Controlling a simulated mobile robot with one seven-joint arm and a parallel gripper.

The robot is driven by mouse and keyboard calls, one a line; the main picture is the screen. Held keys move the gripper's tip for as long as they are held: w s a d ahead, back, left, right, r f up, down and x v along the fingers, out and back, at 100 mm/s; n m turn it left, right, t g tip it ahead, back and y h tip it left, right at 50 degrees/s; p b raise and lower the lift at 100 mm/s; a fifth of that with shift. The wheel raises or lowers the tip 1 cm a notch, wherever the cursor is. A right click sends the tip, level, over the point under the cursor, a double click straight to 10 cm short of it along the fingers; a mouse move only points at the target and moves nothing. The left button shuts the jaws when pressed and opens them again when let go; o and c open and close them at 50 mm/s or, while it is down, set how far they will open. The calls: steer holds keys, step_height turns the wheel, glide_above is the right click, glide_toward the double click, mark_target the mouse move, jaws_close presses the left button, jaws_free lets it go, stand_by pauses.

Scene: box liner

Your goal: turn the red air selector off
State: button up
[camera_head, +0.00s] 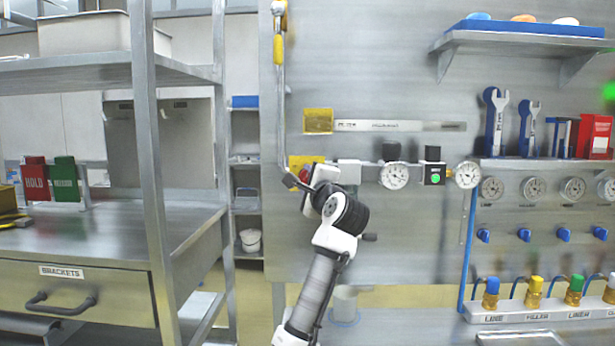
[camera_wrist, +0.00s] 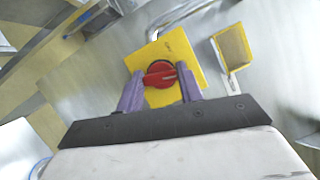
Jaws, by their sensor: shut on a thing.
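The red air selector (camera_wrist: 160,75) is a round red knob with a raised grip bar, set on a yellow square plate (camera_wrist: 184,52) in the wrist view. My gripper (camera_wrist: 160,78) has its two purple fingers on either side of the knob's grip bar, shut on it. The bar lies roughly crosswise between the fingers. In the head view, a bit of the red selector (camera_head: 305,173) shows beside the yellow plate (camera_head: 296,161) on the metal wall panel. My gripper (camera_head: 305,181) is up against it and hides most of it.
Gauges (camera_head: 395,175) and a green-button box (camera_head: 434,174) sit to the right along the pipe. A yellow block (camera_head: 318,121) is above.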

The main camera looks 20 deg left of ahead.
steer(key=n+p, duration=0.1)
steer(key=n, duration=0.1)
steer(key=n+g+h+p, duration=0.1)
steer(key=n, duration=0.1)
steer(key=n+g+p, duration=0.1)
steer(key=n, duration=0.1)
steer(key=shift+r+h+p, duration=0.25)
steer(key=shift+h+p, duration=0.05)
steer(key=n+h+p, duration=0.2)
steer(key=n, duration=0.2)
steer(key=shift+f+g+p, duration=0.1)
steer(key=shift+g+p, duration=0.3)
steer(key=shift+n, duration=0.3)
steer(key=o, duration=1)
steer(key=shift+s, duration=0.15)
steer(key=b+v, duration=0.4)
steer(key=v, duration=0.9)
steer(key=shift+s+b, duration=0.3)
steer(key=shift+b, duration=0.1)
